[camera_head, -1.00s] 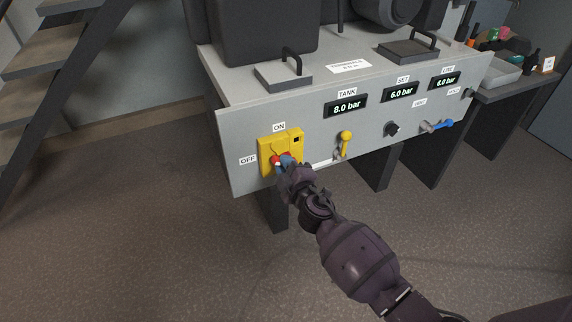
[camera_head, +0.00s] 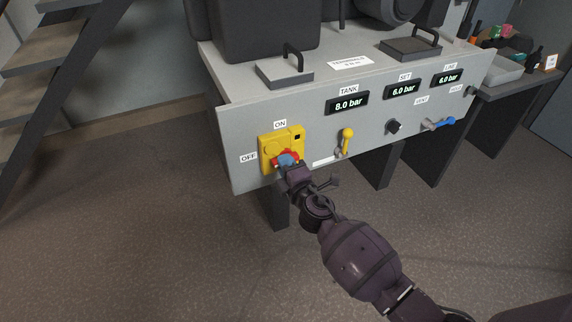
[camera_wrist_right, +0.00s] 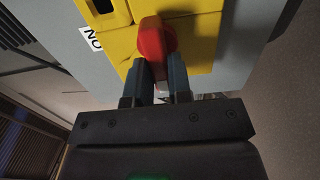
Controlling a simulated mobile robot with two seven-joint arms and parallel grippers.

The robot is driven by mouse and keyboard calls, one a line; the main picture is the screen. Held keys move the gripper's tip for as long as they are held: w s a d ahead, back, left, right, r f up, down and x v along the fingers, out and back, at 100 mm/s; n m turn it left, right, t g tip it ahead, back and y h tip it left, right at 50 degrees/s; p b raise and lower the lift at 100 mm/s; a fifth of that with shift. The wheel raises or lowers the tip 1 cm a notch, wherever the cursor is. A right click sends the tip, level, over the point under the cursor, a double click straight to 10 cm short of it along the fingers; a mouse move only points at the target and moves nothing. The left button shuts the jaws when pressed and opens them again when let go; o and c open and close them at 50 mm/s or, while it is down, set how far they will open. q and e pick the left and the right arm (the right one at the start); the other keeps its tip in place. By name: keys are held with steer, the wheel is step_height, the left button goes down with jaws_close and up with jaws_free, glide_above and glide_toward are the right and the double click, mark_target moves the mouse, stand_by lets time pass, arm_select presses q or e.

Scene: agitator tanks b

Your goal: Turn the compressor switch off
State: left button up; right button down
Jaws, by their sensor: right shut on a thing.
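The compressor switch is a red handle (camera_head: 291,154) on a yellow box (camera_head: 268,142) at the left end of the grey panel. An ON label (camera_head: 280,124) sits above the box and an OFF label (camera_head: 248,158) to its left. My right gripper (camera_head: 286,161) is at the box's lower part, its blue fingers on the handle. In the right wrist view the red handle (camera_wrist_right: 155,42) reaches between the two fingers of the gripper (camera_wrist_right: 161,78), which is shut on it. The fingers partly hide the handle, so its exact setting is unclear. My left gripper is out of view.
To the right on the panel are a yellow lever (camera_head: 346,138), a dark knob (camera_head: 393,127) and a blue-handled valve (camera_head: 438,124). Stairs (camera_head: 60,60) stand at the left. The floor in front is clear.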

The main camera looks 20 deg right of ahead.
steer(key=c, duration=1)
jaws_free()
steer(key=shift+c, duration=0.2)
steer(key=shift+s, duration=0.1)
steer(key=s, duration=0.7)
steer(key=shift+s+d+p, duration=0.15)
steer(key=shift+s+p, duration=0.05)
steer(key=shift+p, duration=0.15)
